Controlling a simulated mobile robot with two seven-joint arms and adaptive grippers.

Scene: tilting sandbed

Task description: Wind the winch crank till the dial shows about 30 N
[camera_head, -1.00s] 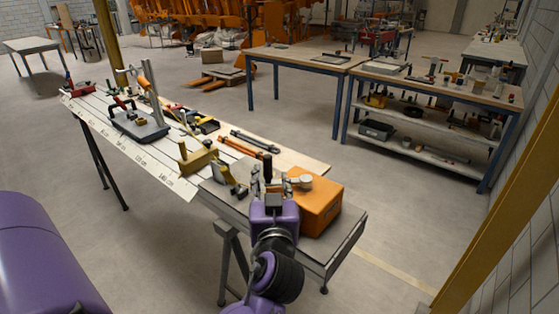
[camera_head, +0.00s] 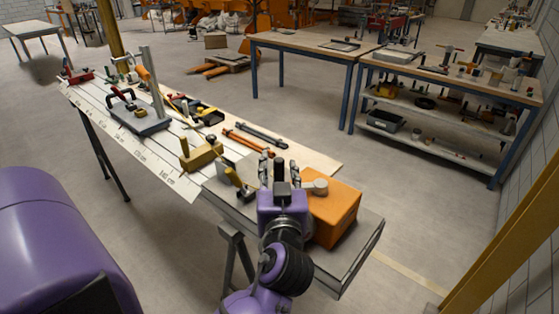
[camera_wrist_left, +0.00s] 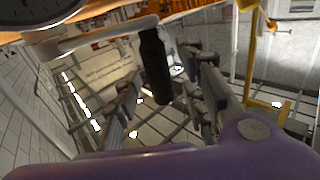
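The winch is an orange box (camera_head: 337,213) on the near end of the long bench, with a pale crank hub (camera_head: 319,186) on it. A pale crank arm (camera_wrist_left: 95,38) runs to an upright black handle (camera_head: 279,172), which also shows in the left wrist view (camera_wrist_left: 156,68). My left gripper (camera_head: 279,168) is open, with one finger on each side of the black handle. In the left wrist view its fingers (camera_wrist_left: 163,95) stand apart; I cannot tell whether either touches. Part of a round dial (camera_wrist_left: 18,14) shows there, its reading not legible. My right gripper is out of view.
A brass-coloured block (camera_head: 201,156) and a yellow piece (camera_head: 239,183) stand just left of my gripper. Orange and dark bar tools (camera_head: 262,136) lie behind.

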